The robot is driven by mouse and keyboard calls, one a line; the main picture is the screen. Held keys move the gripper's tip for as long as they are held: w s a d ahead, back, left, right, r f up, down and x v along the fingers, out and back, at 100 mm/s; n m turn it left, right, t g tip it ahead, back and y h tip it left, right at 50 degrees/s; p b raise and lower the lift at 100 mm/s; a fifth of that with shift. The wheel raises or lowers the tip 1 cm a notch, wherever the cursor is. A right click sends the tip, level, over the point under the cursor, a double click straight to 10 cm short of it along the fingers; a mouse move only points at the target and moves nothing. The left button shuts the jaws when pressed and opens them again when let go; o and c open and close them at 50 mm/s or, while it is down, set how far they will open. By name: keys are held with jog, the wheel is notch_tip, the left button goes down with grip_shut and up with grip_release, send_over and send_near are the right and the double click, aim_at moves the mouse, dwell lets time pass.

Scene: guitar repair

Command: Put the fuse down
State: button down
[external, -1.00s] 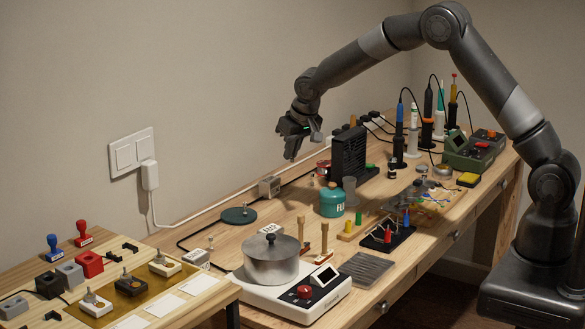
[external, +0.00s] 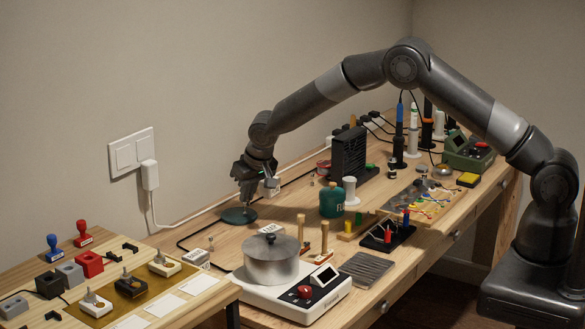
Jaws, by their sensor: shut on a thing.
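My gripper (external: 244,200) points downward at the back left part of the long bench, above a dark green round base (external: 238,216). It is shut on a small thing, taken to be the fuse. The fuse is too small and too hidden by the dark fingers to make out. I cannot tell whether the fingertips touch the green base or its thin upright post.
A metal pot (external: 271,262) stands on a white scale-like device (external: 318,300) in front. A green canister (external: 332,202), white spool (external: 349,189) and black finned block (external: 349,153) stand to the right. A dark cable runs along the wall side. Bare wood lies around the green base.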

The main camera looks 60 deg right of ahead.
jog(key=shift+f, duration=0.75)
jog(key=shift+f, duration=0.1)
jog(key=c, duration=1.5)
grip_release()
jog(key=shift+c, duration=0.2)
